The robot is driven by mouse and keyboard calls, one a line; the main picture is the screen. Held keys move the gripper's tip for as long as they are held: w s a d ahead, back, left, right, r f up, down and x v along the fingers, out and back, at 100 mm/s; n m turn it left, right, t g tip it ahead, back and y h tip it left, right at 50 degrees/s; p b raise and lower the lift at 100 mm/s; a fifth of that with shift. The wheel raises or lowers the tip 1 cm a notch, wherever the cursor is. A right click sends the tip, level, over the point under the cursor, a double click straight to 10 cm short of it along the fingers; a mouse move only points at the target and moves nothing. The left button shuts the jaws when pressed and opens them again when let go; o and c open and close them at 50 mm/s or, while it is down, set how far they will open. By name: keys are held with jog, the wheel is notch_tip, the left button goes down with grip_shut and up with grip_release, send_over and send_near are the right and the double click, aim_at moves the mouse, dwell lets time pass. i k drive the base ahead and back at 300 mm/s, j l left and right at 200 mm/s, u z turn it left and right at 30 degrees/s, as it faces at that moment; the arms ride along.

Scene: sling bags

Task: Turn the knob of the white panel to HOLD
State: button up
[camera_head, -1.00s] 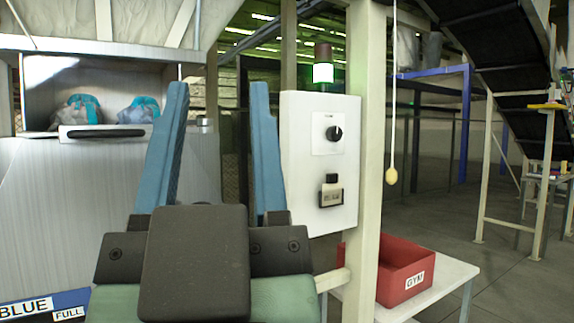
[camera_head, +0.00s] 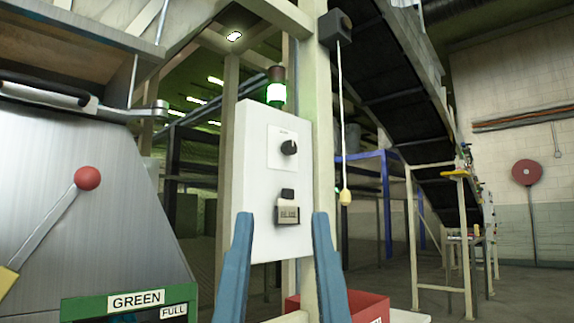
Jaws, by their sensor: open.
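The white panel (camera_head: 255,195) is fixed to a pale post in the middle of the view. Its black round knob (camera_head: 289,147) sits on a small white plate in the upper part; the plate's lettering is too small to read. Below the knob is a dark device with a small display (camera_head: 287,213). My gripper (camera_head: 281,216) is open, its two blue fingers pointing up at the bottom of the view. The fingers show on either side of the panel's lower part, below the knob. Nothing is between them except the view of the panel, and I see no contact with the knob.
A green-lit lamp (camera_head: 276,92) stands above the panel. A pull cord with a yellowish end (camera_head: 345,197) hangs to the right. A red bin (camera_head: 362,304) is low behind the right finger. At left are a red-ball lever (camera_head: 87,178) and a GREEN sign (camera_head: 136,300).

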aim_at(289, 148)
jog(key=k, duration=1)
jog(key=i, duration=1.65)
